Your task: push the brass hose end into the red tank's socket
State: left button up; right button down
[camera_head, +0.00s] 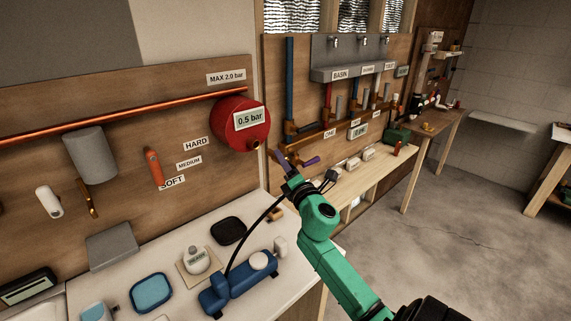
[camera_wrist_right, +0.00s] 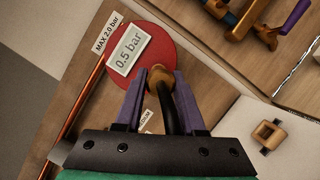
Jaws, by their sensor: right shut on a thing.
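The red tank (camera_head: 232,138) is a round red drum on the wooden wall panel, with a "0.5 bar" display. It also shows in the right wrist view (camera_wrist_right: 160,40). My right gripper (camera_head: 298,163) is to the right of and below the tank in the head view, its purple fingers pointing up. In the right wrist view it (camera_wrist_right: 162,84) is shut on the brass hose end (camera_wrist_right: 157,76), with the black hose running back between the fingers. The brass end overlaps the tank's lower edge there; I cannot tell whether they touch. My left gripper is out of view.
The black hose (camera_head: 238,248) rises from a blue pump (camera_head: 240,288) on the white counter. An orange pipe (camera_head: 120,118) runs along the panel to the tank. A brass fitting (camera_wrist_right: 270,133) lies on the counter. A wooden bench (camera_head: 365,178) stands beyond the arm.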

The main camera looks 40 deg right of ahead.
aim_at(273, 156)
jog(key=w, duration=0.3)
jog(key=shift+w+d+f+b, duration=0.1)
jog(key=shift+w+b, duration=0.2)
jog(key=shift+b, duration=0.05)
jog(key=shift+w, duration=0.55)
jog(key=shift+w+b, duration=0.9)
jog(key=shift+w, duration=1.1)
dwell(0.4)
jog(key=shift+c, duration=2.1)
grip_release()
